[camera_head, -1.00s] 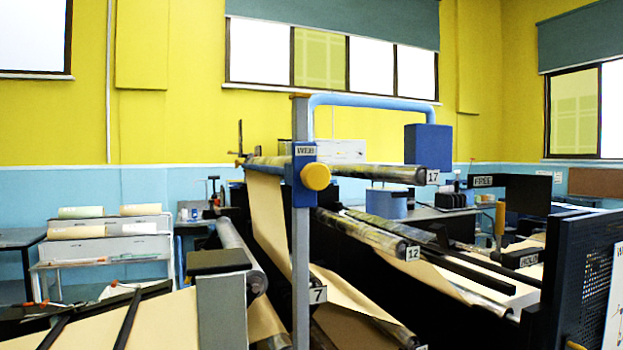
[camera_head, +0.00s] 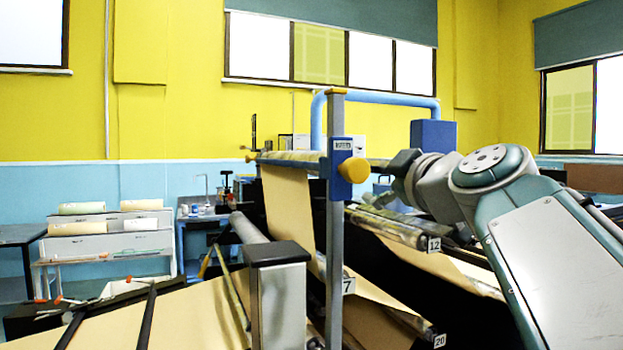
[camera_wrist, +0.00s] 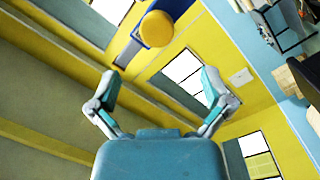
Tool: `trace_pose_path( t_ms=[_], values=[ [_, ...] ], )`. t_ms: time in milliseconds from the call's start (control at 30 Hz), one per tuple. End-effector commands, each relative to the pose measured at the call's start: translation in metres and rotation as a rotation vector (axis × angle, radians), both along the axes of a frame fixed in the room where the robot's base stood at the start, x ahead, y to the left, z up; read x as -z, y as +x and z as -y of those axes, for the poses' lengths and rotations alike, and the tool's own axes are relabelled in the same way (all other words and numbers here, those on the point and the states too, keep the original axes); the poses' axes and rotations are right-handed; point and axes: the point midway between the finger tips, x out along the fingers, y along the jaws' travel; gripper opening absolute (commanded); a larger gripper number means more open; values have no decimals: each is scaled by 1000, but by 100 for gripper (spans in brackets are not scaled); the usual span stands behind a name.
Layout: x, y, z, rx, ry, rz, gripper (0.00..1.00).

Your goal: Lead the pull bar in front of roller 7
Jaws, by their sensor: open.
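The blue pull bar (camera_head: 310,164) carries a WEB label and a round yellow knob (camera_head: 353,170) at its near end. Kraft paper (camera_head: 288,205) hangs down from it. The 7 tag (camera_head: 348,286) shows low beside the grey post; roller 7 itself is mostly hidden. My gripper reaches in from the right in the head view, its wrist to the right of the knob, fingers not clear there. In the wrist view my gripper (camera_wrist: 160,76) is open and empty, with the yellow knob (camera_wrist: 157,29) ahead, beyond the fingertips and roughly between them.
The grey upright post (camera_head: 335,240) stands by the bar's near end. Rollers tagged 12 (camera_head: 433,244) and 20 (camera_head: 439,341) lie to the right. A shelf with paper rolls (camera_head: 105,245) stands far left.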

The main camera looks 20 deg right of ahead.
Motion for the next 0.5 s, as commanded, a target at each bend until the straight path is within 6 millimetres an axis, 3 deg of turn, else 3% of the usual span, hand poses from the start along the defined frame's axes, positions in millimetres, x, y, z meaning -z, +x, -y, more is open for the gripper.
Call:
trace_pose_path(
  t_ms=[167, 500],
  values=[
    [-3, 8, 3, 1, -12, 8, 100],
    [-3, 50, 4, 1, -12, 6, 100]
  ],
)
